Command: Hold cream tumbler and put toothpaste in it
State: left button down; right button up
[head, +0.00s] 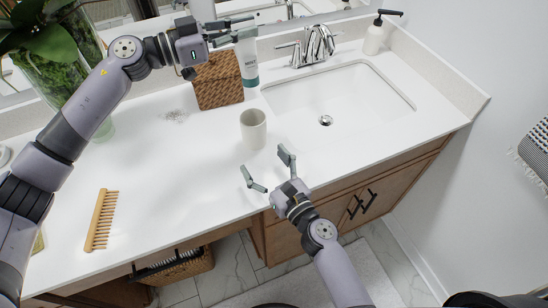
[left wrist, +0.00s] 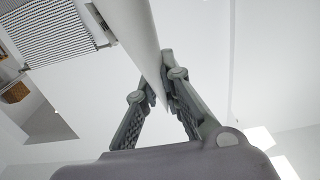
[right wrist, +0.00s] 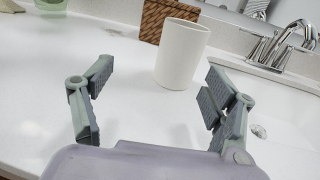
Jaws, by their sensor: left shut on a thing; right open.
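The cream tumbler (head: 253,129) stands upright on the white counter, left of the sink. In the right wrist view the tumbler (right wrist: 182,54) is ahead of my right gripper. My right gripper (head: 269,168) is open and empty, in front of the tumbler and apart from it. It also shows open in the right wrist view (right wrist: 158,90). The toothpaste tube (head: 248,62), white with a teal end, hangs from my left gripper (head: 232,32), above and behind the tumbler. In the left wrist view my left gripper (left wrist: 165,85) is shut on the tube (left wrist: 140,30).
A woven box (head: 218,82) stands behind the tumbler, close to the tube. The sink (head: 340,95) with its chrome faucet (head: 313,45) is to the right. A soap dispenser (head: 374,38) stands at the back right. A wooden comb (head: 102,220) lies at the left front.

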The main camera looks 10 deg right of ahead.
aim_at(249, 120)
jog(key=shift+w+d+m+h, duration=0.2)
jog(key=shift+w+d+h, duration=0.15)
jog(key=shift+d, duration=0.2)
jog(key=shift+w+d+m+h, duration=0.2)
jog(key=shift+w+d+h, duration=0.1)
jog(key=shift+d, duration=0.2)
jog(key=shift+w, duration=0.35)
jog(key=x, duration=1.1)
jog(key=shift+r, duration=0.1)
jog(key=c, duration=1.4)
pick_arm(q)
jog(key=shift+f, duration=6.5)
jog(key=c, duration=1.7)
grip_release()
